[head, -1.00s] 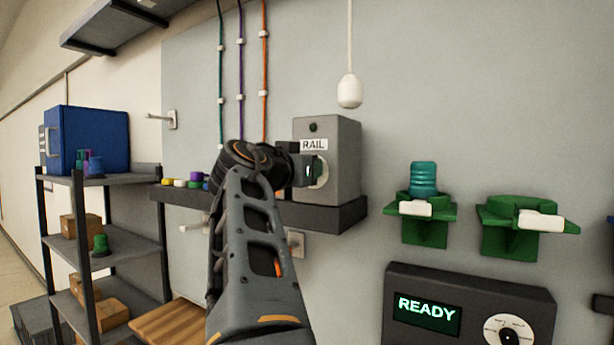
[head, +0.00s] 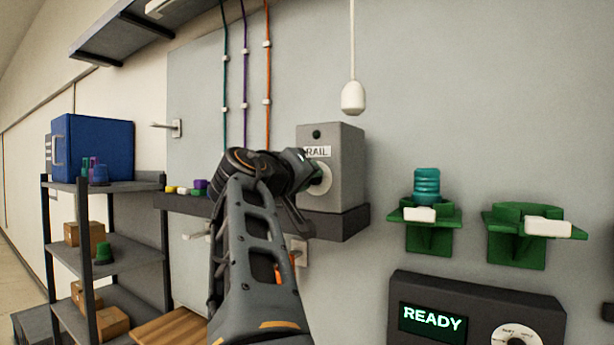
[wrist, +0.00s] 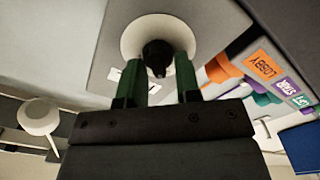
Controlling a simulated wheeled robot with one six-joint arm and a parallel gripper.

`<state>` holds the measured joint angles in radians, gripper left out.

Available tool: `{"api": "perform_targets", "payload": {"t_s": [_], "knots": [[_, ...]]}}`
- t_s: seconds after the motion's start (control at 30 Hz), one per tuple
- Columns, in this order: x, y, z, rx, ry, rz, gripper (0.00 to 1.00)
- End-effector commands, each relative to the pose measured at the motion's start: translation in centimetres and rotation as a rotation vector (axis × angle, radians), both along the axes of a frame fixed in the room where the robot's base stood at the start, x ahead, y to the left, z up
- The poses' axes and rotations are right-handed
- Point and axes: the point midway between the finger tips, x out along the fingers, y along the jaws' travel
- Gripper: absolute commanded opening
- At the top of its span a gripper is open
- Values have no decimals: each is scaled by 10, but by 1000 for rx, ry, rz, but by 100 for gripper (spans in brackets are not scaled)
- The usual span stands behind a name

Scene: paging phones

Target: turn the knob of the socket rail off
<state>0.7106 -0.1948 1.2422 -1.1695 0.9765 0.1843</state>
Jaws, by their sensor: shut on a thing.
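The socket rail's grey box (head: 345,170), labelled RAIL, stands on a dark shelf against the grey wall panel. Its front carries a round white dial (wrist: 130,38) with a black knob (wrist: 157,55) at the centre. My gripper (wrist: 158,72) has its two green fingers on either side of the knob and is shut on it. In the head view my gripper (head: 312,172) is at the box's front and hides much of the dial. A small dark round indicator (head: 316,134) sits above the label. The knob's pointing direction is hard to tell.
Green holders (head: 527,235) and a READY console (head: 470,310) are at right. A rack (head: 125,187) is at left.

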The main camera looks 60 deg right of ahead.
Motion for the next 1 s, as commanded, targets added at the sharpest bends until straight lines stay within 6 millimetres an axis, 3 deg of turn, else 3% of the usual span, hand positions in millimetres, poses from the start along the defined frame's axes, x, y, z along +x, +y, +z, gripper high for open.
{"api": "perform_targets", "payload": {"t_s": [0.7, 0.73, 0.93, 1.0], "knots": [[0, 0, -1, 0, 64, 0, 7], [0, 0, -1, 0, 64, 0, 33], [0, 0, 0, 0, 63, 0, 52], [0, 0, 0, 0, 63, 0, 52]]}}
